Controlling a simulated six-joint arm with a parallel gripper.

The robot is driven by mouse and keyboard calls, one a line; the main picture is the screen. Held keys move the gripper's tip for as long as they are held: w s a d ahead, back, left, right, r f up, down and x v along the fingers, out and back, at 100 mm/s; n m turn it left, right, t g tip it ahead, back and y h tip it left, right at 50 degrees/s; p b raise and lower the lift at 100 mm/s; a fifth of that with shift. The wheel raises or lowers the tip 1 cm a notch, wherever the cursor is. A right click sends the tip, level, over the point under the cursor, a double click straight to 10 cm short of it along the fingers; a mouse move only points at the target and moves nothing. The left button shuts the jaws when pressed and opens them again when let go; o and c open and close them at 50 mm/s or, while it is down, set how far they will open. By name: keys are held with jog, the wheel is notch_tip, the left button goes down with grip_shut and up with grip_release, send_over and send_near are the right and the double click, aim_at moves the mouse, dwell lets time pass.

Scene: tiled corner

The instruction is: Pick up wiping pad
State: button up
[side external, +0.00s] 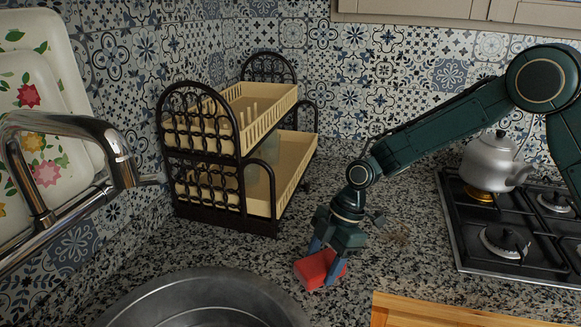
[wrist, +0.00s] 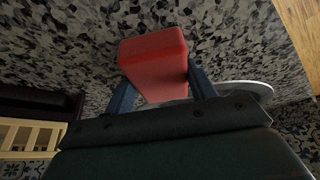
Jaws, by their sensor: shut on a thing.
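The wiping pad (side external: 313,270) is a red block by the counter's front, just right of the sink. In the wrist view the red pad (wrist: 153,60) sits between the two blue fingers. My gripper (side external: 328,264) points down and is shut on the pad, with a finger on either side. The pad looks at or just above the granite counter; I cannot tell whether it touches it. The fingers hide part of the pad in the side view.
A round metal sink (side external: 200,296) lies at front left, with a chrome faucet (side external: 110,150). A two-tier dish rack (side external: 235,150) stands behind. A stove (side external: 500,225) with a kettle (side external: 492,160) is at right, and a wooden board (side external: 440,313) is at front right. Granite between them is clear.

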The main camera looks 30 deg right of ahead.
aim_at(323, 261)
jog(key=shift+r, duration=0.15)
notch_tip(323, 261, up, 20)
jog(key=shift+r, duration=0.15)
dwell(0.5)
dwell(0.4)
jog(key=shift+o, duration=1.1)
jog(key=w+d+f, duration=0.2)
jog(key=d+f, duration=0.2)
jog(key=w+d+f, duration=0.2)
jog(key=d+f, duration=0.2)
jog(key=d, duration=0.1)
jog(key=w+d+f, duration=0.3)
jog(key=d+f, duration=0.1)
jog(key=shift+w+d, duration=0.1)
jog(key=shift+d, duration=0.25)
jog(key=shift+c, duration=0.3)
jog(key=shift+w+d+f, duration=0.1)
jog(key=shift+d+f, duration=0.25)
